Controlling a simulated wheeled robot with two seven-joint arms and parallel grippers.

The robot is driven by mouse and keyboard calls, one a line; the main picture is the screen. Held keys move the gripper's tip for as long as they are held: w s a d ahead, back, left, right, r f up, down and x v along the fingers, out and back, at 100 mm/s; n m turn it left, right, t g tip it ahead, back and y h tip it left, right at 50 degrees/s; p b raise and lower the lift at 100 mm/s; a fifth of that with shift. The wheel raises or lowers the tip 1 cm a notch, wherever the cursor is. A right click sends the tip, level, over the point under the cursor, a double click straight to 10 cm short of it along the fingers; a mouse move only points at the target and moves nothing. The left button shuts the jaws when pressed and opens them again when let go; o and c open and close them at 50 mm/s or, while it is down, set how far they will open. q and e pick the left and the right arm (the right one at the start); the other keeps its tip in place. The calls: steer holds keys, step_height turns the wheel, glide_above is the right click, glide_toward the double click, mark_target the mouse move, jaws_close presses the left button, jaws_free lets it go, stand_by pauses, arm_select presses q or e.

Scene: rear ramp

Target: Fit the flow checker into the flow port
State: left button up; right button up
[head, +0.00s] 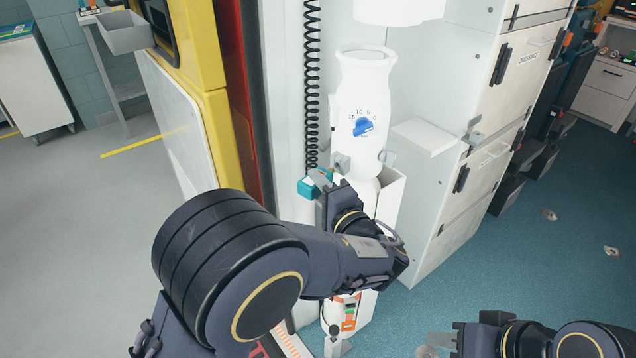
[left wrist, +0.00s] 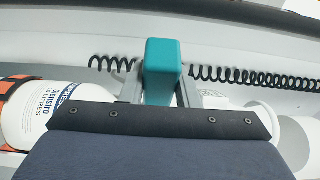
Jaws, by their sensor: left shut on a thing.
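A small teal block (head: 313,184), which I take to be the flow checker, is between the fingers of my left gripper (head: 322,186). The left wrist view also shows the teal block (left wrist: 163,70), with a grey finger on each side of it. My left gripper is shut on it, beside the black coiled cord (head: 312,90). A white bottle-shaped unit (head: 362,100) with a blue dial stands just above and right of the gripper. Grey fittings (head: 341,163) sit low on it. I cannot tell which part is the flow port. My right gripper (head: 438,342) is low at the right, apart from these things.
A white cabinet with drawers (head: 490,150) stands to the right. A white cylinder with orange straps (left wrist: 38,115) lies close to the left gripper in the wrist view. A yellow and red door edge (head: 220,90) is at the left. The blue floor (head: 545,230) is mostly clear.

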arm_select(q)
steer(key=shift+b, duration=0.55)
stand_by(0.5)
steer(key=shift+w+d, duration=1)
steer(key=shift+w, duration=0.2)
stand_by(0.4)
steer(key=o, duration=1)
steer(key=shift+o, duration=0.2)
steer(key=v, duration=0.7)
steer(key=shift+s+d, duration=0.2)
steer(key=shift+s, duration=0.15)
